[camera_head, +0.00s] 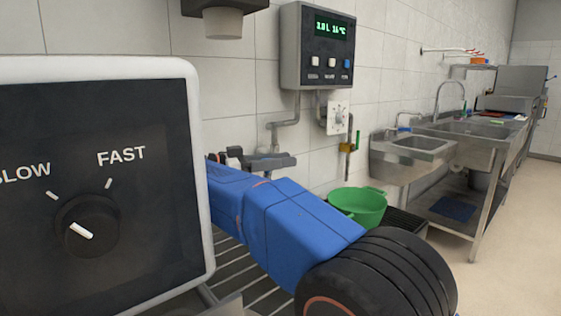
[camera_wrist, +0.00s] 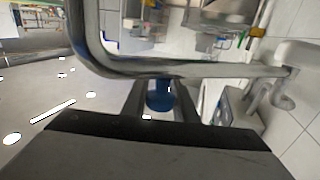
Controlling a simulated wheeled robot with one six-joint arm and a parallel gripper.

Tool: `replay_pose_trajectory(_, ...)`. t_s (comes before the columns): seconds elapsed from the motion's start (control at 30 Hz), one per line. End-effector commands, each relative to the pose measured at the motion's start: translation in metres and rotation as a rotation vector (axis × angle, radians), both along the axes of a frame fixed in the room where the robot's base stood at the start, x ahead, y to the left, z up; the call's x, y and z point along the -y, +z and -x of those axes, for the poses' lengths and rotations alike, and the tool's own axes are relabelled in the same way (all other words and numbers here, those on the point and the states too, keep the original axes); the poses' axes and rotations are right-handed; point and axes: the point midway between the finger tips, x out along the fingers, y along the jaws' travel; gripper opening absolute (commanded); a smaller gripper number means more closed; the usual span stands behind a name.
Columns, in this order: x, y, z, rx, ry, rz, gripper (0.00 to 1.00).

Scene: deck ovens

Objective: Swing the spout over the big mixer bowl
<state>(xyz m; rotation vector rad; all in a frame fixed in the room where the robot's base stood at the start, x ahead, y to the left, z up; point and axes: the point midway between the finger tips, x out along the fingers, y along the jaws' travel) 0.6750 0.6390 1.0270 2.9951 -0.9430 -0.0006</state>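The spout (camera_wrist: 190,69) is a grey metal pipe across the top of the wrist view, bent upward at the left. Its right end meets a pale fitting (camera_wrist: 290,57) near the tiled wall. My gripper (camera_wrist: 163,88) has its dark fingers apart, reaching up to the pipe. A blue cylinder (camera_wrist: 159,97) shows between the fingers, just below the pipe; whether the fingers press on it I cannot tell. I cannot make out the big mixer bowl in either view.
A panel marked SLOW and FAST (camera_head: 130,215) fills the left of the head view, close by. A green tub (camera_head: 357,205) and steel sinks (camera_head: 412,150) stand right; the floor (camera_head: 520,220) is clear there.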

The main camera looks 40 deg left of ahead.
Motion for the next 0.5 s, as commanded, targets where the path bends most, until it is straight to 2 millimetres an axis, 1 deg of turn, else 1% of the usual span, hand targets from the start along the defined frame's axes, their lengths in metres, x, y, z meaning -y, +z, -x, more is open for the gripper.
replay_pose_trajectory(0.03,0.0006,0.0032,-0.0014,0.004,0.002,-0.004,0.28)
replay_pose_trajectory(0.1,0.0006,0.0031,-0.0013,0.004,0.003,-0.004,0.43)
replay_pose_trajectory(0.37,0.0003,0.0018,-0.0008,0.002,0.002,-0.002,0.43)
replay_pose_trajectory(0.5,0.0001,0.0076,-0.0007,0.002,0.002,-0.002,0.43)
